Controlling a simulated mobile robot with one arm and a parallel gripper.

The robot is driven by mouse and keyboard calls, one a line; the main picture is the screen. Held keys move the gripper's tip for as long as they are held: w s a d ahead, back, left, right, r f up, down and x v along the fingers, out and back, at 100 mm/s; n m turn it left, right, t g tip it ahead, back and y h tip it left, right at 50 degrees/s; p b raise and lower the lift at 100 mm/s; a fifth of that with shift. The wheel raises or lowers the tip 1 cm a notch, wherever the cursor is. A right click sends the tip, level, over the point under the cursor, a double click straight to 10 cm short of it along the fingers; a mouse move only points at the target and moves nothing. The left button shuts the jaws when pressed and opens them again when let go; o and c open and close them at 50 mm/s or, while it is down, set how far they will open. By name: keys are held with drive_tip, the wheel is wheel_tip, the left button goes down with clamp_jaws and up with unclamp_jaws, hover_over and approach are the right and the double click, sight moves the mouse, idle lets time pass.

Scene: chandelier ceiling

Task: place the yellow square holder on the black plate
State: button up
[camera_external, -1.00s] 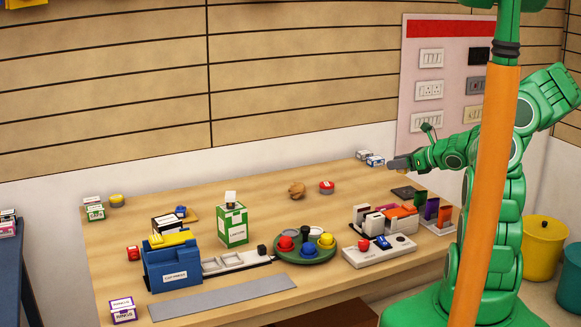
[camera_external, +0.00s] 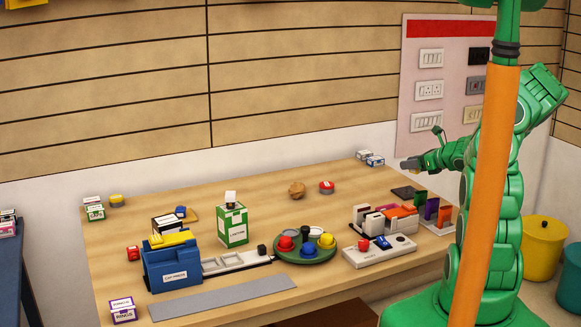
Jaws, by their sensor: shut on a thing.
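My gripper (camera_external: 405,164) is at the end of the green arm, in the air above the back right of the table. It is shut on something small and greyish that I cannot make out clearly. A flat black plate (camera_external: 403,192) lies on the table below my gripper, apart from it. I cannot pick out the yellow square holder for sure. Yellow pieces (camera_external: 172,238) also lie on top of the blue box.
Coloured upright cards (camera_external: 432,208) and a grey-white holder (camera_external: 378,220) stand near the plate. A round green tray (camera_external: 304,254) with coloured knobs is at the front. Small boxes (camera_external: 370,158) sit at the back edge. The table's back middle is mostly clear.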

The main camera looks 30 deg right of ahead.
hover_over(403, 190)
drive_tip(key=shift+s+a+f, duration=0.1)
drive_tip(key=shift+f, duration=1.55)
drive_tip(key=shift+s+f, duration=0.1)
drive_tip(key=shift+f, duration=3.1)
drive_tip(key=o, duration=1)
drive_tip(key=shift+f, duration=0.1)
drive_tip(key=shift+o, duration=0.2)
